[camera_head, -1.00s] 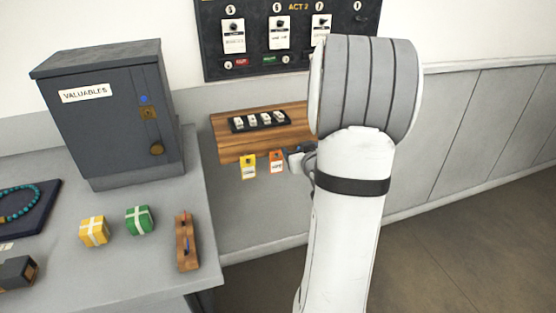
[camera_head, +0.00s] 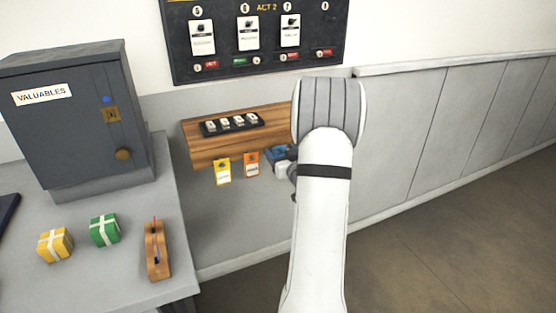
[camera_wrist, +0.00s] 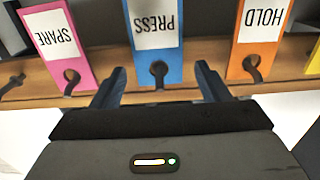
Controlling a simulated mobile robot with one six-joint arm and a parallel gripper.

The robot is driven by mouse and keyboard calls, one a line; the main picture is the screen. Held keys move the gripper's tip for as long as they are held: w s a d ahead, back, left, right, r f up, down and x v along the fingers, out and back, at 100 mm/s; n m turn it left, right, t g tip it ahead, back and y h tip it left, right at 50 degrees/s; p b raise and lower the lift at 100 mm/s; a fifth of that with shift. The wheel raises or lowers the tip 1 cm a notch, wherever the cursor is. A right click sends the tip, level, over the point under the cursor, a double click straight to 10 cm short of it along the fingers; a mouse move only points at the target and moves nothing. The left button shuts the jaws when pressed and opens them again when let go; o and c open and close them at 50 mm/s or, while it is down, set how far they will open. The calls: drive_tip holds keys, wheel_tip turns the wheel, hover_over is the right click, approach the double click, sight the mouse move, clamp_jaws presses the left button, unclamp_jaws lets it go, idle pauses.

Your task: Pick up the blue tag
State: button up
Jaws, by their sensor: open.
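The blue tag (camera_wrist: 155,40), marked PRESS, hangs from a dark loop at the wooden shelf's edge in the wrist view, its lettering upside down. My gripper (camera_wrist: 160,70) is open, with one finger on each side of the tag's looped end. I see gaps between the tag and both fingers; whether the fingertips reach its depth is unclear. In the head view my arm hides most of the gripper and this end of the shelf. A small blue patch shows beside my arm there, and I cannot tell whether it is tag or finger.
The pink SPARE tag (camera_wrist: 62,40) and orange HOLD tag (camera_wrist: 260,35) hang close on either side. A yellow tag (camera_head: 222,171) hangs beyond the orange one. The wooden shelf (camera_head: 190,142) is on the wall, right of the counter with the grey VALUABLES safe (camera_head: 75,130).

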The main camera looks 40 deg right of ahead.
drive_tip(key=shift+w, duration=0.15)
drive_tip(key=c, duration=1.1)
drive_tip(key=shift+o, duration=0.2)
drive_tip(key=shift+r, duration=0.35)
